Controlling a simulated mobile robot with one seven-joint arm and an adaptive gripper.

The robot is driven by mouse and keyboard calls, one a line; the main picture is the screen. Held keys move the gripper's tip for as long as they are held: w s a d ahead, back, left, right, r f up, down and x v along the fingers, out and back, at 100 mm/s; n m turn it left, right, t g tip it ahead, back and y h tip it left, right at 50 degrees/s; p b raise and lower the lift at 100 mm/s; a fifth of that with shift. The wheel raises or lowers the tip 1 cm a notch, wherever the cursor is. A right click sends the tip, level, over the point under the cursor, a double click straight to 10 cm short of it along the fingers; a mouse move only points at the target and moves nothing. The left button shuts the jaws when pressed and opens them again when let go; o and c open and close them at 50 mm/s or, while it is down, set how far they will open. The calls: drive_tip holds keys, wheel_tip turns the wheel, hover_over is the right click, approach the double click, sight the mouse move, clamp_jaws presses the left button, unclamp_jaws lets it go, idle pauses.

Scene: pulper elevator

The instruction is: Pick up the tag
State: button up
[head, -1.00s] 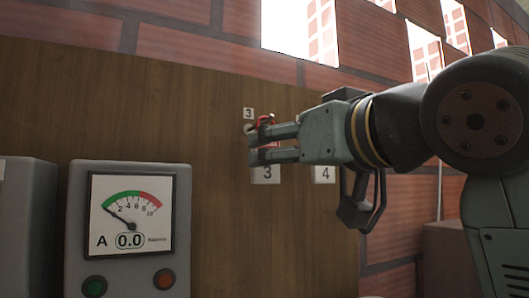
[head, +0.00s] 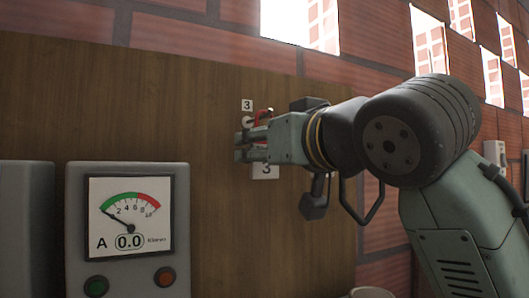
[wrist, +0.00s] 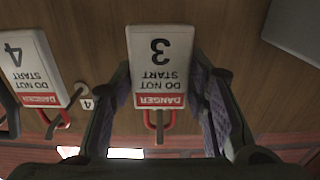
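The white tag (wrist: 160,58) numbered 3, with a red DANGER band and the words DO NOT START, hangs on the wooden board by a red shackle (wrist: 158,125). It appears upside down in the wrist view. In the head view its lower part (head: 264,172) shows below my gripper (head: 239,147). In the wrist view my gripper (wrist: 166,80) is open, with one finger on each side of the tag. Gaps show between the fingers and the tag. The tag's upper part is hidden by my fingers in the head view.
A similar tag numbered 4 (wrist: 29,68) hangs left of tag 3 in the wrist view. A small label 3 (head: 247,105) is on the board (head: 215,210). A grey meter box (head: 182,225) stands at the lower left. Brick wall (head: 385,235) is at the right.

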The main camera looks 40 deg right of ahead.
drive_tip(key=c, duration=0.6)
drive_tip(key=shift+o, duration=0.2)
drive_tip(key=shift+r, duration=0.1)
drive_tip(key=shift+r+b, duration=0.35)
drive_tip(key=shift+r, duration=0.2)
drive_tip(key=b+v, duration=0.4)
drive_tip(key=v, duration=1.4)
drive_tip(key=shift+b, duration=0.3)
drive_tip(key=shift+s, duration=0.15)
